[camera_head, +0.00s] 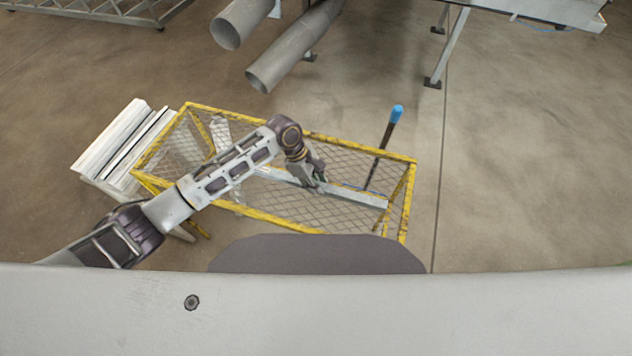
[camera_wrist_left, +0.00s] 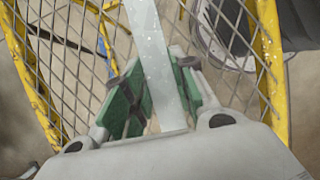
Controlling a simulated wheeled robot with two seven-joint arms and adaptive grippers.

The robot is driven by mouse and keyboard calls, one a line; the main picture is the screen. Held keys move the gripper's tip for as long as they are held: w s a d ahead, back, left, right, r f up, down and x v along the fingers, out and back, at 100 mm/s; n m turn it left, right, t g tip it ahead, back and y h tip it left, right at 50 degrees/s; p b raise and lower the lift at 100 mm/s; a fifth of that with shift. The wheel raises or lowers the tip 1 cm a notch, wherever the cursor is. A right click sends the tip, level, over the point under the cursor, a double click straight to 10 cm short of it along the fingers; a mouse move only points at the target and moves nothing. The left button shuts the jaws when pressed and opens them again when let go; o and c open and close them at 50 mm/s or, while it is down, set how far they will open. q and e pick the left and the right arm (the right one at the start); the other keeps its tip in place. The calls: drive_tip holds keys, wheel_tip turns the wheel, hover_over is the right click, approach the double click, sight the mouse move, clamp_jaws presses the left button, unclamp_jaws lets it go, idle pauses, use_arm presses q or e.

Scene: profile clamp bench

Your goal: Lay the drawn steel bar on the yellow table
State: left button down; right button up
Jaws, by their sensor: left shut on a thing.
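The drawn steel bar (camera_head: 355,194) is a long, flat, pale grey piece lying level over the mesh top of the yellow table (camera_head: 262,213). My left gripper (camera_head: 319,183) is shut on the bar near its middle. In the left wrist view the bar (camera_wrist_left: 149,42) runs between the green-padded fingers of the gripper (camera_wrist_left: 160,88), with the yellow-framed mesh (camera_wrist_left: 268,45) behind it. I cannot tell whether the bar touches the mesh. My forearm hides part of the table and perhaps part of the bar. My right gripper is out of view.
Pale profiles (camera_head: 112,138) lie on a stand beside the table's left end. A dark rod with a blue end (camera_head: 397,113) stands by the table's far right side. Large grey pipes (camera_head: 290,55) jut in beyond the table. The floor to the right is clear.

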use_arm(q)
drive_tip(key=c, duration=1.2)
unclamp_jaws()
drive_tip(key=shift+o, duration=0.2)
drive_tip(key=v, duration=1.2)
drive_tip(key=shift+p, duration=0.4)
